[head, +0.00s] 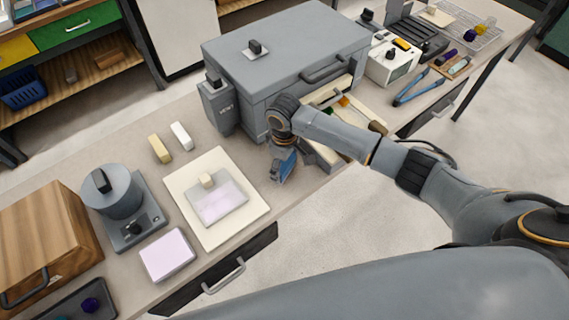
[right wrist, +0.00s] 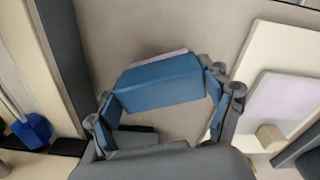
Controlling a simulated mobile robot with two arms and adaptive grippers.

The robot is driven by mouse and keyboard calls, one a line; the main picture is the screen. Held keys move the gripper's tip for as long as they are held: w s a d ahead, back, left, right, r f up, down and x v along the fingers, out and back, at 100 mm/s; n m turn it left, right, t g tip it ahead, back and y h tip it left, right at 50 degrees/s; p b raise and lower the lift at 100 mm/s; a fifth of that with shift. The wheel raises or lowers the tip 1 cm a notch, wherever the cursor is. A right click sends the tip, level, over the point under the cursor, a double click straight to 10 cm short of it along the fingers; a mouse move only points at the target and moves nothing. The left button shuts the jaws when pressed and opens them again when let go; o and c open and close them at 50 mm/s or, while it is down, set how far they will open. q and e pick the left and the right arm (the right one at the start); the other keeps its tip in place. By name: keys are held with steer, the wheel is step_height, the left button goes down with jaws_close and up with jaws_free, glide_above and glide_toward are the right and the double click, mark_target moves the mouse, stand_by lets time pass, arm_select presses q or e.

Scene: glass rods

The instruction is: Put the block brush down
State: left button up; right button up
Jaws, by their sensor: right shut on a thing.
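My right gripper (right wrist: 163,98) is shut on the block brush (right wrist: 160,84), a blue block with a thin pale pinkish strip along its far side. In the head view the brush (head: 287,168) hangs under my right wrist, over the bench near its front edge. It is between the grey box and the cream board. I cannot tell whether the brush touches the bench top. My left gripper is in neither view.
A cream board (head: 250,218) with a pale slab and small block lies left of the brush. The large grey box (head: 285,60) with an open drawer (head: 365,112) stands behind and right. Bare bench top (head: 222,150) lies between board and box.

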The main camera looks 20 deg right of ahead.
steer(key=shift+f, duration=0.15)
steer(key=o, duration=1)
step_height(320, 180, up, 12)
steer(key=shift+r+b, duration=0.2)
steer(key=shift+b, duration=0.7)
